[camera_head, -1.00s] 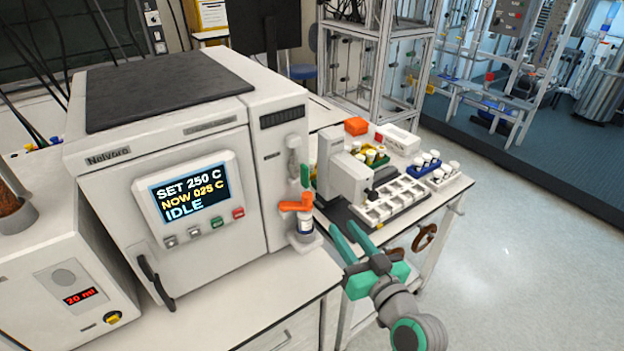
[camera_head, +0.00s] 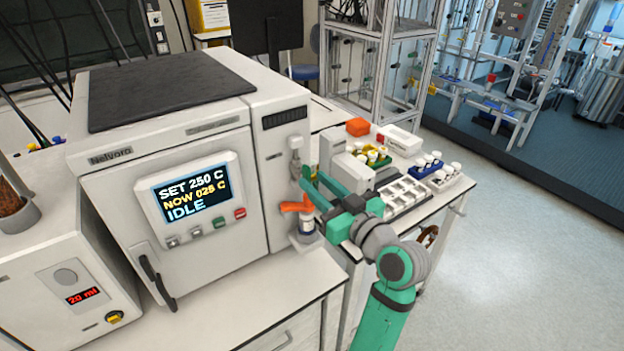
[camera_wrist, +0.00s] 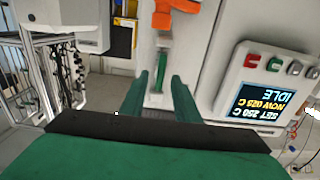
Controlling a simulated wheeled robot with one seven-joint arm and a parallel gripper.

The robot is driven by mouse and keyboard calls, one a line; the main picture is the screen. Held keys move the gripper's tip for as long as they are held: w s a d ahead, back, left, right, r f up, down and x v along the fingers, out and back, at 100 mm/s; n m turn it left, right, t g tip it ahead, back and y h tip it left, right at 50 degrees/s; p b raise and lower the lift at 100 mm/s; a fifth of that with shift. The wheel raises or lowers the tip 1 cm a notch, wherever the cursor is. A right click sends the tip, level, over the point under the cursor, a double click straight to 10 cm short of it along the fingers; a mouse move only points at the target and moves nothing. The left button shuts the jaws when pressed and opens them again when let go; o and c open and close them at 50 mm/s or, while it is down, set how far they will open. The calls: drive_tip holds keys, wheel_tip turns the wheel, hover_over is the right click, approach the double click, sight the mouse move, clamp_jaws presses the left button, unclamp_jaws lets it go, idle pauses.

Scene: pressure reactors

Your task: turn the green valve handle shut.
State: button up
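The green valve handle (camera_wrist: 161,62) is a slim upright bar on the pale front of the oven-like unit, beside its display. In the wrist view it appears between my two fingers, in line with the gap. My gripper (camera_wrist: 160,76) is open, with one finger to each side of the handle; I cannot tell whether either finger touches it. In the head view my gripper (camera_head: 307,181) comes in from the right and its fingertips overlap the handle, largely hiding it. An orange handle (camera_head: 296,206) sits just below, above a small white bottle (camera_head: 306,226).
The unit (camera_head: 180,150) shows "IDLE" on its display (camera_head: 190,194). To the right, a side table holds a white rack (camera_head: 404,192), a blue vial rack (camera_head: 440,180) and an orange box (camera_head: 357,126). Open floor lies to the right.

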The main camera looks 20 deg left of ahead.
sight(305, 176)
drive_tip(key=shift+x, duration=1.3)
drive_tip(key=shift+c, duration=0.6)
clamp_jaws()
